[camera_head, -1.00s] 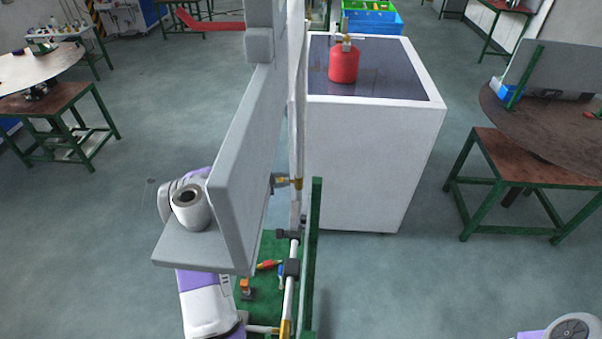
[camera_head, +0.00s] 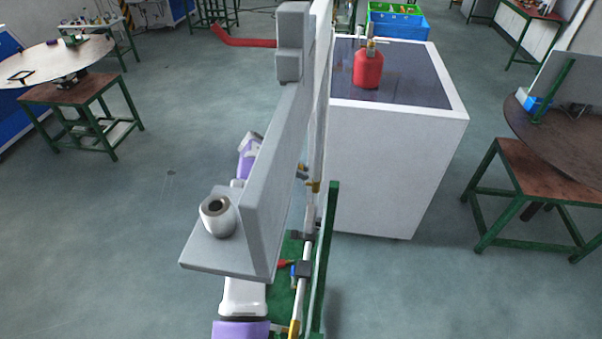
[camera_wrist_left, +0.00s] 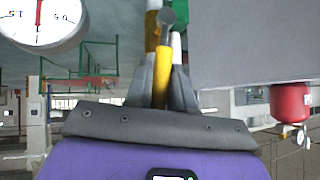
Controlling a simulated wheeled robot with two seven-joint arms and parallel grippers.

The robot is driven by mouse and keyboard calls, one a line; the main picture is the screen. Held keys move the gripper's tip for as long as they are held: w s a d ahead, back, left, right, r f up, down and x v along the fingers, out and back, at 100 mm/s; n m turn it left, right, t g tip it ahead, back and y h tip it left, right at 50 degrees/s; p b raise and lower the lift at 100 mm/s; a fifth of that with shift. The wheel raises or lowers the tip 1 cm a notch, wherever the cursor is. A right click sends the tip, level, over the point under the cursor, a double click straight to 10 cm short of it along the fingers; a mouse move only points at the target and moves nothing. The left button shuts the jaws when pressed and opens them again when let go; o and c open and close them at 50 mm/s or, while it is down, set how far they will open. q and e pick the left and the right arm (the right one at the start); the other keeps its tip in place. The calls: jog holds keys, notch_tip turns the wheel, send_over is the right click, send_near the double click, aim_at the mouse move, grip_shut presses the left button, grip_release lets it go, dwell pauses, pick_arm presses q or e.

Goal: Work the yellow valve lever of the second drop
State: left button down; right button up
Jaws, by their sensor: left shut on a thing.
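In the left wrist view a yellow valve lever (camera_wrist_left: 162,63) lies between the grey fingers of my left gripper (camera_wrist_left: 162,80). The fingers are closed on it. A grey round end and another yellow part show above the lever. In the head view the grey panel (camera_head: 275,190) hides the fingers, and only white and purple parts of my left arm show beside it. The head view also shows a small yellow part (camera_head: 314,187) on the pipe (camera_head: 305,235) and another yellow part (camera_head: 294,328) lower down. My right gripper is not in view.
A blue valve (camera_head: 293,271) and a green frame (camera_head: 327,260) stand near the pipe. A white cabinet (camera_head: 385,180) bearing a red cylinder (camera_head: 368,68) is just beyond. A dial gauge (camera_wrist_left: 42,22) shows close by in the left wrist view.

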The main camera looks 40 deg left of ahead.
pick_arm(q)
jog(key=shift+w+a+g, duration=0.15)
jog(key=shift+g, duration=0.15)
dwell(0.5)
jog(key=c, duration=1.1)
grip_release()
jog(key=shift+o, duration=0.2)
jog(key=shift+r, duration=0.1)
jog(key=v, duration=0.7)
jog(key=shift+b, duration=0.4)
jog(key=shift+a, duration=0.15)
